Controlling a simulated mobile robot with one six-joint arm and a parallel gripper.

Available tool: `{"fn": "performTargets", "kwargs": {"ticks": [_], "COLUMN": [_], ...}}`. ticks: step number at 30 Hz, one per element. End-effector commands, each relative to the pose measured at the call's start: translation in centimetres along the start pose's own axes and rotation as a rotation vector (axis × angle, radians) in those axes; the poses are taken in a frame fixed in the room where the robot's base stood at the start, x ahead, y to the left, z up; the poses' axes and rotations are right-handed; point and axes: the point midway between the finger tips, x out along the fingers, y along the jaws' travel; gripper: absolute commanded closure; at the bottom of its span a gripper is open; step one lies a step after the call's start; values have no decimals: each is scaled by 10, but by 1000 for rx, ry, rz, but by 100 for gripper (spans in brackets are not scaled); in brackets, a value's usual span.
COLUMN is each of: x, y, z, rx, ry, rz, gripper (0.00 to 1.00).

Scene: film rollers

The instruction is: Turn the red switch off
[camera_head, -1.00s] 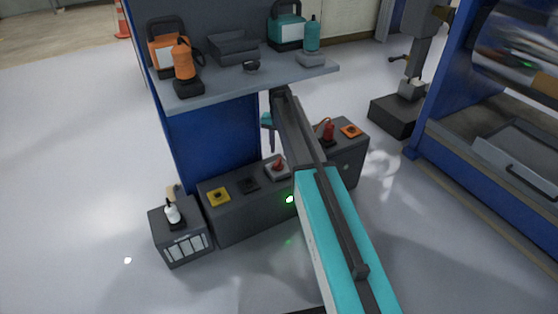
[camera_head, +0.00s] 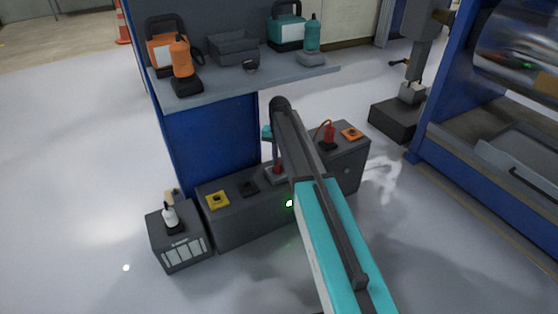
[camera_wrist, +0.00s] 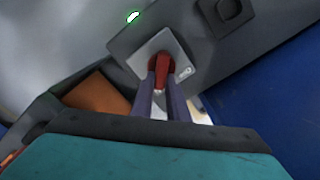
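The red switch (camera_wrist: 165,68) is a red lever on a pale square plate (camera_wrist: 180,46). The plate is set in the top of a dark grey console (camera_wrist: 125,43). My gripper (camera_wrist: 161,88) is over the plate in the wrist view, its two fingers apart with the red lever between or just beyond their tips. I cannot tell whether they touch it. In the head view my gripper (camera_head: 274,160) points down at the console (camera_head: 240,228) and my arm covers part of it. The red switch is mostly hidden there.
A yellow button (camera_head: 217,200) and a dark button (camera_head: 248,188) are to the left on the console. A red plug-like item (camera_head: 329,134) and an orange button (camera_head: 352,133) are to the right. A grey shelf (camera_head: 225,87) with tools overhangs behind. A green light (camera_head: 289,203) glows on the front.

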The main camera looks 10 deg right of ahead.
Motion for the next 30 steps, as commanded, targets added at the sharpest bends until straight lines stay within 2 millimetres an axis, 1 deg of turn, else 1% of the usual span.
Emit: {"fn": "performTargets", "kwargs": {"ticks": [10, 17, 30], "x": [-1, -2, -5], "y": [0, 0, -3], "z": [0, 0, 1], "rx": [-8, -48, -236], "ry": [0, -1, -2], "rz": [1, 2, 2], "gripper": [100, 100, 100]}}
